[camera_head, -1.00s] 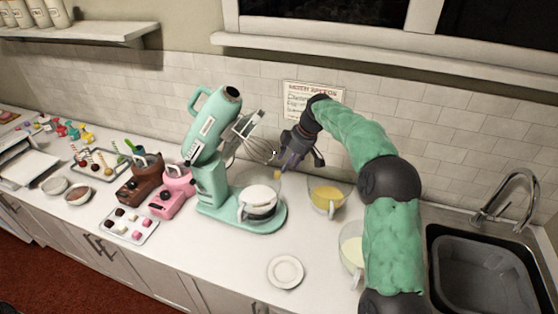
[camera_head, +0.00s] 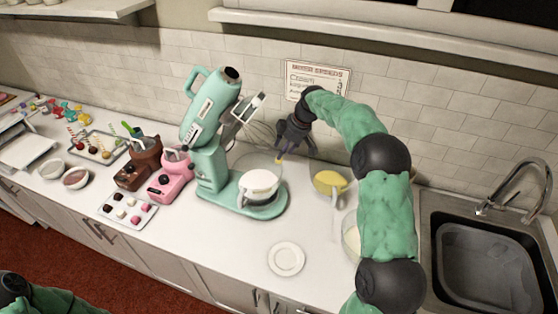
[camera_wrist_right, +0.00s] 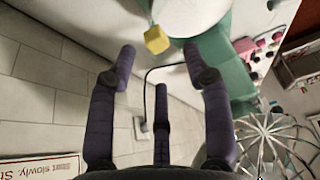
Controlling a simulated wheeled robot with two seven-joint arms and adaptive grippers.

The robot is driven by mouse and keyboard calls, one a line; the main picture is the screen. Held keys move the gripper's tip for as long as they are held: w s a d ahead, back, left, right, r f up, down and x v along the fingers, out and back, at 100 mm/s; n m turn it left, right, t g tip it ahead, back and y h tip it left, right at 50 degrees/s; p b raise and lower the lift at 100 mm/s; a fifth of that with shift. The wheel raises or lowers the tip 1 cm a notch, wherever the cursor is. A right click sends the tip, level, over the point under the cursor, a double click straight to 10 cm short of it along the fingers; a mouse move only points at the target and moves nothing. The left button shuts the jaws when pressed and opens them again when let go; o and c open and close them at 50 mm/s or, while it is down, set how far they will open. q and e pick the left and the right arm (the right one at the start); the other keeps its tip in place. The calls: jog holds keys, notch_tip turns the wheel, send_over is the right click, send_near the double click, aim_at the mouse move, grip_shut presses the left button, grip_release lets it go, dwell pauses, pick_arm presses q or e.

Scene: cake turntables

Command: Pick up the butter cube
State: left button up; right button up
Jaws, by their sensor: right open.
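The butter cube (camera_wrist_right: 156,40) is small and yellow. In the wrist view it lies ahead of my right gripper's fingertips (camera_wrist_right: 158,68), beside the teal mixer base and the white bowl. In the head view the butter cube (camera_head: 279,160) shows as a small yellow spot just below my right gripper (camera_head: 290,146), between the mixer and the bowl of yellow mix. My right gripper is open, with nothing between its purple fingers, and points down toward the counter. My left gripper is out of view; only part of my left arm shows at the lower left.
The teal stand mixer (camera_head: 211,150) with a raised whisk (camera_wrist_right: 272,140) stands close to my right gripper. A bowl of yellow mix (camera_head: 330,184) is to its right. A white plate (camera_head: 286,259) lies in front. A dark cord (camera_wrist_right: 147,100) runs along the wall.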

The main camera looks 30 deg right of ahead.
jog(key=x, duration=0.4)
jog(key=shift+d+f, duration=0.1)
jog(key=shift+f, duration=0.2)
jog(key=shift+s, duration=0.1)
jog(key=c, duration=0.7)
jog(key=shift+r, duration=0.1)
jog(key=shift+c, duration=0.2)
notch_tip(320, 180, up, 18)
jog(key=p, duration=0.1)
jog(key=shift+p, duration=0.4)
